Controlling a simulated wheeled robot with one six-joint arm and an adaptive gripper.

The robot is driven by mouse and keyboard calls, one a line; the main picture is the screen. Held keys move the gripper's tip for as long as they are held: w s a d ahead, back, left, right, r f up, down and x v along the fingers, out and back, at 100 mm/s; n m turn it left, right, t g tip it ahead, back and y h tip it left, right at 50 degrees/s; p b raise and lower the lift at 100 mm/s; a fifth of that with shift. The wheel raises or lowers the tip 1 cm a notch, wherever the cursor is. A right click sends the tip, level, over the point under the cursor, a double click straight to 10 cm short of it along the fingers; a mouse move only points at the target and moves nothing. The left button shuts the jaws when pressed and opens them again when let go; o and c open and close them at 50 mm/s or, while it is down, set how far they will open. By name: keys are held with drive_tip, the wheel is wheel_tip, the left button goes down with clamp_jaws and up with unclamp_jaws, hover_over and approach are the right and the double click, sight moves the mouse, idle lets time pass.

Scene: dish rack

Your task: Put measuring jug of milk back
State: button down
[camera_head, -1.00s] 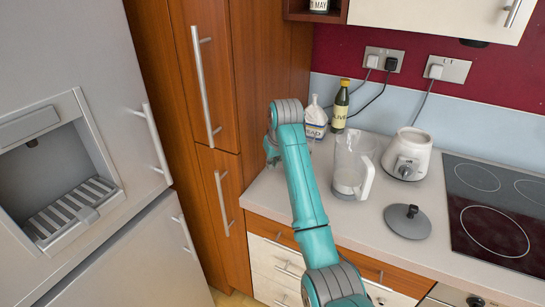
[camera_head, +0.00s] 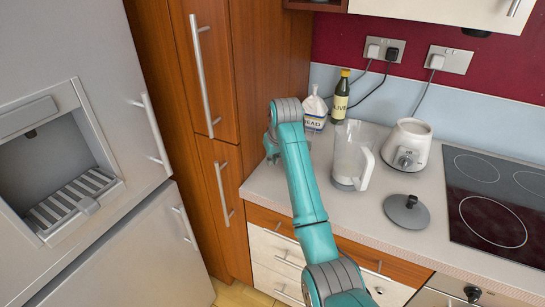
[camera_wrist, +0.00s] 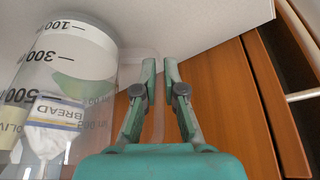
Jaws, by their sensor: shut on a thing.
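The clear measuring jug (camera_wrist: 100,105) with black volume marks fills the left of the wrist view. Its clear handle runs between the two fingers of my gripper (camera_wrist: 160,66), which is shut on it. The jug's far side and base are partly cut off by the picture edge. Whether milk is inside I cannot tell clearly. In the head view my arm hides the jug and most of the gripper, at the left end of the counter.
A bread bag (camera_head: 314,112) and olive bottle (camera_head: 340,98) stand at the back. A clear blender jar (camera_head: 350,158), blender base (camera_head: 407,145) and dark lid (camera_head: 407,212) stand to the right, then the hob (camera_head: 495,205). A tall wooden cabinet (camera_head: 210,90) borders the left.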

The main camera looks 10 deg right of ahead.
drive_tip(key=shift+f, duration=0.25)
idle(0.6)
drive_tip(key=c, duration=1.2)
unclamp_jaws()
drive_tip(key=c, duration=0.4)
drive_tip(key=v, duration=0.8)
drive_tip(key=shift+r, duration=0.1)
idle(0.5)
